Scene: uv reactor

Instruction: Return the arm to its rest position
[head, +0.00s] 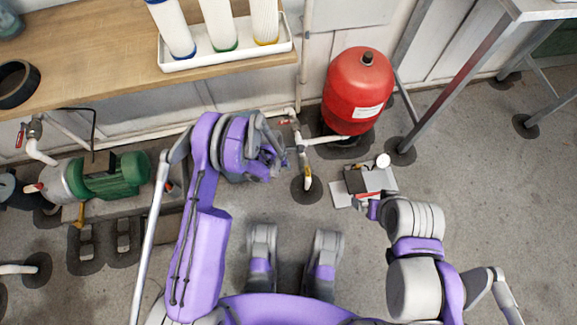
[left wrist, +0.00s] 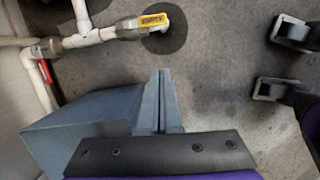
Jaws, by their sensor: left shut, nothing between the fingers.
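My left arm, in purple and grey, is bent in front of my base in the head view. Its gripper (head: 276,160) is over the floor, left of the white pipework. In the left wrist view the left gripper (left wrist: 161,100) has its two grey fingers together, with nothing between them. My right arm is bent at the right of the head view. Its gripper (head: 373,208) is small and partly hidden by the wrist, close to a grey device (head: 370,178) on the floor; its jaws cannot be made out.
White pipework (head: 301,150) with a yellow-handled valve (left wrist: 152,22) stands near my left gripper. A red tank (head: 357,92) is behind it. A green pump (head: 118,176) is at left. A wooden bench (head: 110,50) holds a white tray (head: 228,58) with filter cartridges.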

